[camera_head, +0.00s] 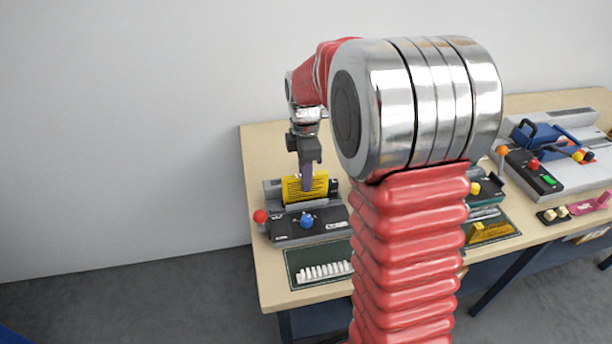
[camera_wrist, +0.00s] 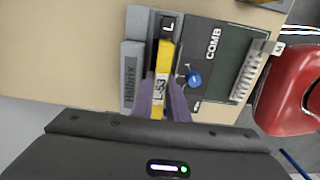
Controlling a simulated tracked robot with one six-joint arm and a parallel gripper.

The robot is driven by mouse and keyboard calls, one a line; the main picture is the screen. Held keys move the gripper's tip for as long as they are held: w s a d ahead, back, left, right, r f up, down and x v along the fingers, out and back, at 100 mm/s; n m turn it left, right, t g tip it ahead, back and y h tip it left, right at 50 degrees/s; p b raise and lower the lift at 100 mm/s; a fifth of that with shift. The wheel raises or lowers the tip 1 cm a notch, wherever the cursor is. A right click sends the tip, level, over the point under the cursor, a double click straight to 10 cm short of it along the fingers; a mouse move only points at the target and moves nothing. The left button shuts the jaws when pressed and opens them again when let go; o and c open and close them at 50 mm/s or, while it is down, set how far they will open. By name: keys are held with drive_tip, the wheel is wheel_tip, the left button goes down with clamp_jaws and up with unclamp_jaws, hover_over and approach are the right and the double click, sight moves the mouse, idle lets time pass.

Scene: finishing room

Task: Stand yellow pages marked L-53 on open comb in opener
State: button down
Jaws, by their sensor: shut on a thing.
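The yellow pages (camera_head: 292,190) stand upright at the opener (camera_head: 291,238), a grey and black machine with a red ball lever and a blue knob. In the wrist view the pages (camera_wrist: 166,52) show edge-on, with the label L-53 facing me. My gripper (camera_head: 307,186) is shut on the pages from above; its purple fingers (camera_wrist: 164,98) sit on both sides of them. The pages' lower edge is close over the opener's slot. I cannot tell whether it touches, and any comb beneath is hidden.
A dark COMB tray (camera_head: 297,258) with a row of white combs (camera_head: 324,272) lies in front of the opener. Right of my arm are a tray with a yellow piece (camera_head: 490,232), a machine with a blue handle (camera_head: 545,135) and a pink item (camera_head: 590,203).

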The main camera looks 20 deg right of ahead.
drive_tip(key=c, duration=2)
unclamp_jaws()
wheel_tip(320, 180, up, 11)
idle(0.4)
